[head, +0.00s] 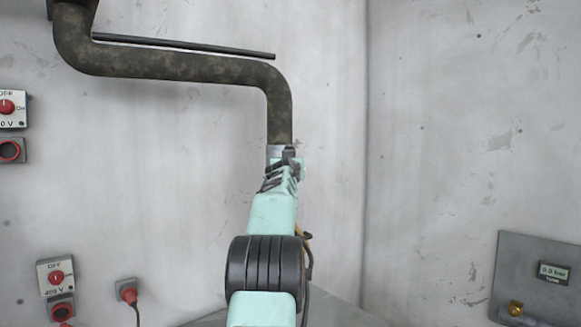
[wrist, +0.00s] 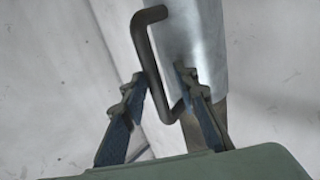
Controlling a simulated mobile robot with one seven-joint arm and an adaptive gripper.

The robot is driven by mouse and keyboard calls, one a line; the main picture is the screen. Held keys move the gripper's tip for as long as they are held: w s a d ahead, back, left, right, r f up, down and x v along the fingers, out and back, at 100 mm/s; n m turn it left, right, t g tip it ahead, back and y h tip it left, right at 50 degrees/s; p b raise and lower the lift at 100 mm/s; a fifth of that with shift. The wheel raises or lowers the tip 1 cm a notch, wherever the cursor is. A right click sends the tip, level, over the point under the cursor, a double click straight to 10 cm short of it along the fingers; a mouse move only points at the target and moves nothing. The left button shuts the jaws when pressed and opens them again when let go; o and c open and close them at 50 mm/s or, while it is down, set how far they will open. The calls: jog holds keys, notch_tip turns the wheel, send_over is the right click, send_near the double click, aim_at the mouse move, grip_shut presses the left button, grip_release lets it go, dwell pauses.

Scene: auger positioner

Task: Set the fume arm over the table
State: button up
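The fume arm (head: 180,66) is a dark, stained bent pipe. It runs from the upper left, then turns down to a pale metal end piece (head: 275,152). In the wrist view, the metal end piece (wrist: 195,40) carries a dark bent-rod handle (wrist: 150,60). My gripper (wrist: 160,78) is open, with one finger on each side of the handle. A gap shows between the left finger and the rod; contact at the right finger is unclear. In the head view my gripper (head: 284,168) is at the pipe's lower end, partly hidden by my arm. I cannot identify the table.
A thin dark rod (head: 185,46) runs above the pipe. Switch boxes (head: 56,277) and red sockets are on the left wall. A grey panel (head: 535,275) with a small display is at the lower right. The wall right of the pipe is clear.

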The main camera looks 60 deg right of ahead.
jog(key=v, duration=1.1)
jog(key=shift+a, duration=0.35)
jog(key=shift+s, duration=0.15)
